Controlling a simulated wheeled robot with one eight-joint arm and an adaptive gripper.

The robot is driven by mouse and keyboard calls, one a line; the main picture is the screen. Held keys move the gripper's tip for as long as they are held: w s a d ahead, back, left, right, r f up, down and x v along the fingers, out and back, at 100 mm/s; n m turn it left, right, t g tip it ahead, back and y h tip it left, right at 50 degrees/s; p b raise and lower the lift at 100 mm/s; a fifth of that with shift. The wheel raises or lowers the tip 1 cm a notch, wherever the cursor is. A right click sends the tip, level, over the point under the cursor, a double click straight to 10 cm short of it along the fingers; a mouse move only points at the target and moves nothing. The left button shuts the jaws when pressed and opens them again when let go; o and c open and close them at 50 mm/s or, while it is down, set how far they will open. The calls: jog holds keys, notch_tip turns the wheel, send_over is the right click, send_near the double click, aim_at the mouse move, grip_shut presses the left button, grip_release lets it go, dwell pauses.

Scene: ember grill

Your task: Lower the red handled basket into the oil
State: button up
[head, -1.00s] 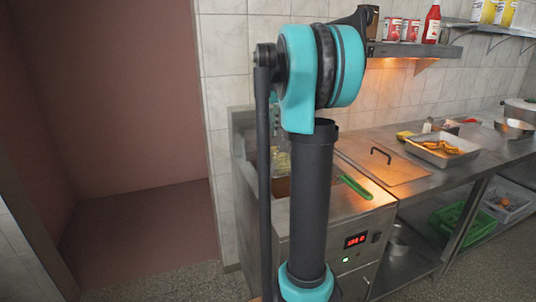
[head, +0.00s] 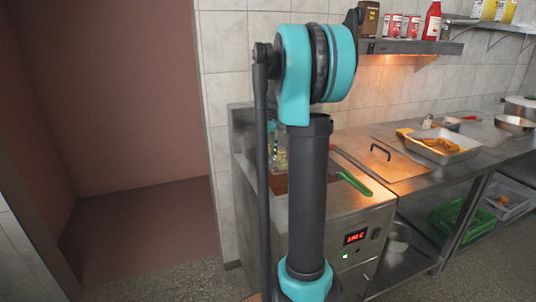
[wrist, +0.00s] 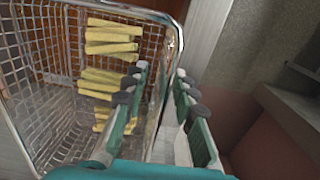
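A wire basket (wrist: 62,95) with pale fries (wrist: 110,40) fills the left of the wrist view. No red handle can be made out on it. My gripper (wrist: 160,71) is open, its two fingers spread on either side of the basket's near right wall. One finger overlaps the basket's inside and the other is outside. Whether they touch the wire is not clear. In the head view my arm hides most of the basket and gripper. The fryer (head: 345,215) stands behind my arm, and its oil is mostly hidden.
A green handle (head: 355,183) sticks out over the fryer's front. A metal lid (head: 395,165) with a dark handle lies to its right, then a tray (head: 462,152) of fried food. A shelf (head: 410,47) with cans and a bottle hangs above. A pinkish wall stands at left.

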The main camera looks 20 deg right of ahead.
grip_shut()
jog(key=shift+o, duration=0.3)
grip_release()
jog(key=shift+r, duration=0.1)
notch_tip(320, 180, up, 12)
jog(key=shift+f, duration=0.1)
jog(key=shift+s, duration=0.15)
